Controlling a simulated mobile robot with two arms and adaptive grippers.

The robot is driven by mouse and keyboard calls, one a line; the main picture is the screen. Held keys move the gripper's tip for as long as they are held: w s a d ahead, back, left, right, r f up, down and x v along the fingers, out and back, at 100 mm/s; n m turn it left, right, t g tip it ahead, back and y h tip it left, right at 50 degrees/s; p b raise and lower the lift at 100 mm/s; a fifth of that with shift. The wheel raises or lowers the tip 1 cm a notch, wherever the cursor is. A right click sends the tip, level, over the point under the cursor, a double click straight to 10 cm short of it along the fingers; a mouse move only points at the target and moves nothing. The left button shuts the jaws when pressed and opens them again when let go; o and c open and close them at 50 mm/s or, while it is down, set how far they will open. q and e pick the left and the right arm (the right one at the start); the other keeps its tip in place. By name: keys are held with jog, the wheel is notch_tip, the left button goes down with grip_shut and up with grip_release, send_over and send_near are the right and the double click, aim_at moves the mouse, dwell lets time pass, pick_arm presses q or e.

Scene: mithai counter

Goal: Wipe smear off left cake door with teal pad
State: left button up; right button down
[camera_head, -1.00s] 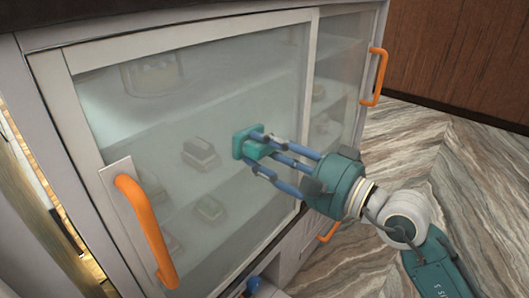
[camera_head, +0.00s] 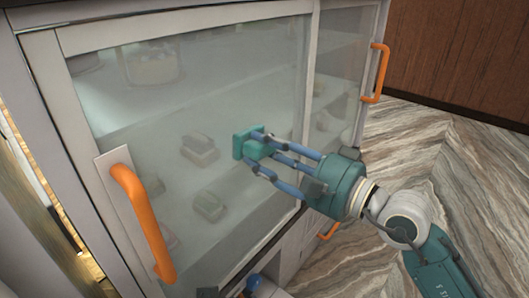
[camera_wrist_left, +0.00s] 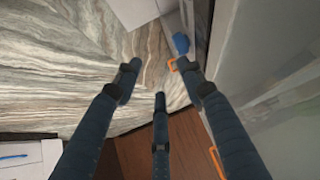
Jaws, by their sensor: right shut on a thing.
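The left cake door (camera_head: 105,165) is a large glass panel in a pale frame with an orange handle (camera_head: 143,222) at its left. Its glass looks hazy; I cannot make out a separate smear. My right gripper (camera_head: 256,150) is shut on the teal pad (camera_head: 242,143) and holds it at the right part of this glass. The pad appears to touch the glass, but its contact face is hidden. My left gripper (camera_wrist_left: 158,72) shows in the left wrist view with its fingers spread and nothing between them.
Blurred cakes (camera_head: 200,150) stand on shelves behind the glass. A second glass door with an orange handle (camera_head: 375,75) is at the right. A small blue and red thing (camera_head: 252,286) is at the bottom edge. Striped floor (camera_head: 430,150) lies open at the right.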

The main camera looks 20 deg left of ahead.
jog(key=shift+f+b, duration=0.3)
jog(key=shift+f, duration=0.3)
pick_arm(q)
jog(key=w+d+r+t+h, duration=0.1)
jog(key=w+d+r+t, duration=0.1)
jog(key=w+r+t, duration=0.1)
jog(key=shift+w+r, duration=0.75)
jog(key=shift+w, duration=0.45)
pick_arm(e)
jog(key=shift+d+b, duration=0.25)
jog(key=shift+b, duration=0.15)
pick_arm(q)
jog(key=w+d+r+t+h+b, duration=0.1)
jog(key=w+r+t, duration=0.1)
jog(key=r, duration=0.4)
jog(key=w+d+r+t+b, duration=0.1)
jog(key=w+r+t, duration=0.2)
jog(key=r+t, duration=0.1)
jog(key=shift+d+r+m+h, duration=0.3)
jog(key=shift+d+r+h, duration=0.1)
jog(key=shift+r, duration=0.45)
pick_arm(e)
jog(key=shift+v, duration=2.75)
pick_arm(q)
jog(key=shift+r, duration=0.1)
pick_arm(e)
jog(key=shift+s, duration=0.15)
